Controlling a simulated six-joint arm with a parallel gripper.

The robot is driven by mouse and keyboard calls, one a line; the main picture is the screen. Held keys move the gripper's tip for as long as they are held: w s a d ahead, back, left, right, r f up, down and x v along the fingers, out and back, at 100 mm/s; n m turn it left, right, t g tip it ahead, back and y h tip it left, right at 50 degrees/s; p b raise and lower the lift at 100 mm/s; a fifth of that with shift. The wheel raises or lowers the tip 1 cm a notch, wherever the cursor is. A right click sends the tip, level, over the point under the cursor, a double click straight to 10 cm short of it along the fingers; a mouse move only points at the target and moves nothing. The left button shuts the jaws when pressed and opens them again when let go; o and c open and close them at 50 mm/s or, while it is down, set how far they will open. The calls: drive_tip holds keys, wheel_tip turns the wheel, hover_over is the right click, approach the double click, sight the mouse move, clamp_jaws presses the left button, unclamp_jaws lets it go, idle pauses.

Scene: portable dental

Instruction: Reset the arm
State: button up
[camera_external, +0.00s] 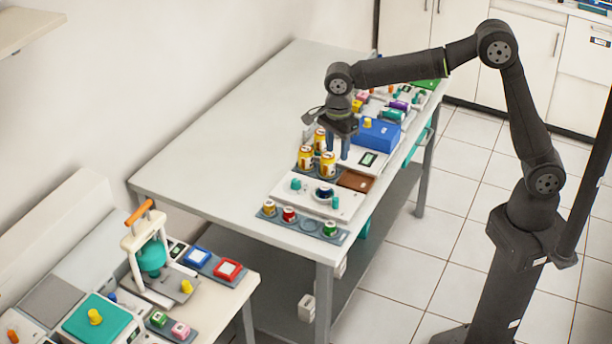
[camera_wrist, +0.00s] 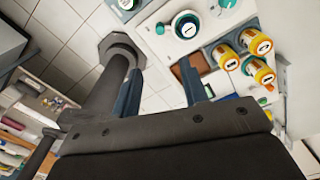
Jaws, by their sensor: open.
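My gripper (camera_external: 338,146) is open and empty, with its two blue-grey fingers pointing down above the right side of the table (camera_external: 215,137). In the wrist view the fingers (camera_wrist: 160,90) stand apart with nothing between them. In the external view the fingertips are just right of several yellow-and-white jars (camera_external: 306,158) and left of a blue box (camera_external: 377,134). The jars also show in the wrist view (camera_wrist: 227,58), right of the fingers. My arm arches over from its base at the right.
A white panel (camera_external: 345,205) with teal knobs and a grey tray with small jars (camera_external: 268,208) lie at the table's near edge. A second bench (camera_external: 215,290) with a handled press (camera_external: 150,245) stands at lower left. The table's left part is clear.

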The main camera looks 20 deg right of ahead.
sight(336, 198)
wheel_tip(336, 198, down, 17)
drive_tip(key=shift+r, duration=0.1)
drive_tip(key=shift+d+f, duration=0.1)
drive_tip(key=shift+f, duration=0.2)
drive_tip(key=n, duration=0.1)
drive_tip(key=d+n, duration=0.1)
drive_tip(key=n, duration=0.1)
drive_tip(key=shift+w+d+r, duration=0.1)
drive_tip(key=shift+w+d, duration=0.15)
drive_tip(key=shift+d, duration=0.05)
drive_tip(key=n, duration=0.2)
drive_tip(key=w+d+n, duration=0.1)
drive_tip(key=shift+d+n, duration=0.25)
drive_tip(key=shift+n, duration=0.15)
drive_tip(key=n, duration=0.1)
drive_tip(key=w+d+n, duration=0.1)
drive_tip(key=n, duration=0.1)
drive_tip(key=shift+w+d+n, duration=0.1)
drive_tip(key=shift+w+n, duration=0.2)
drive_tip(key=shift+w+d+n, duration=0.2)
drive_tip(key=shift+w+n, duration=0.3)
drive_tip(key=shift+n, duration=0.45)
drive_tip(key=shift+w+d+n, duration=0.15)
drive_tip(key=shift+w+n, duration=0.3)
drive_tip(key=shift+n, duration=0.5)
